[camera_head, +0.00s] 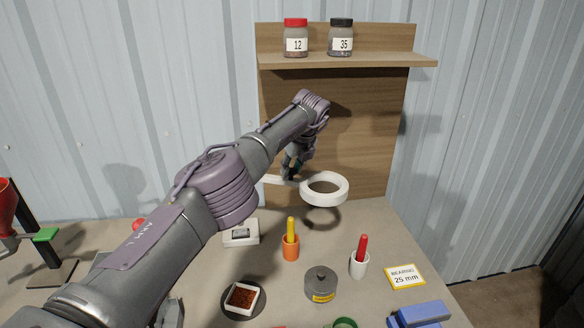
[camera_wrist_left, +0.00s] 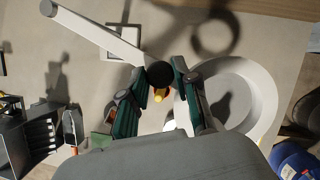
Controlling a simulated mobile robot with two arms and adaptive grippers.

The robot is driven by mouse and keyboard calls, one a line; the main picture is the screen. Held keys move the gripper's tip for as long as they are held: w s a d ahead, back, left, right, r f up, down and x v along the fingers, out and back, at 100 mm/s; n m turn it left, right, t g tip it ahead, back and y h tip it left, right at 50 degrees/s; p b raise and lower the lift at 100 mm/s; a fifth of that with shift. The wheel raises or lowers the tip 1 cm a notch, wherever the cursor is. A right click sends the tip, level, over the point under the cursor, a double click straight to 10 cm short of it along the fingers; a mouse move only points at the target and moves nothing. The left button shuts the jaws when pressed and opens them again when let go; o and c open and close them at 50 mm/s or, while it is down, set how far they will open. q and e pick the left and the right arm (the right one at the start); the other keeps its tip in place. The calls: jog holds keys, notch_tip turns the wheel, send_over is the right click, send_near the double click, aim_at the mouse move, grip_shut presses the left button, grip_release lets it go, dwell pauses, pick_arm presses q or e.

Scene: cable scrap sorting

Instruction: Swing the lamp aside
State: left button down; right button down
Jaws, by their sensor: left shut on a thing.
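The lamp has a white ring head (camera_head: 325,189) on a thin white arm, above the table in front of the wooden back panel. The ring also shows at the right of the left wrist view (camera_wrist_left: 268,85), with the white arm (camera_wrist_left: 95,35) running to the upper left. My left gripper (camera_head: 290,174) is at the lamp's arm, just left of the ring. In the left wrist view its fingers (camera_wrist_left: 160,74) are shut on a dark round knob where the arm meets the ring. My right gripper is in neither view.
Below the ring stand an orange cup (camera_head: 291,247) with a yellow stick, a white cup (camera_head: 359,265) with a red stick and a grey lidded tin (camera_head: 321,284). A dish (camera_head: 243,298) of brown bits sits in front. Jars (camera_head: 340,40) stand on the shelf (camera_head: 380,61) above.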

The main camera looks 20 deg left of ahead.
pick_arm(q)
jog(key=shift+r, duration=0.1)
jog(key=c, duration=0.9)
grip_release()
jog(key=shift+o, duration=0.2)
jog(key=v, duration=1.2)
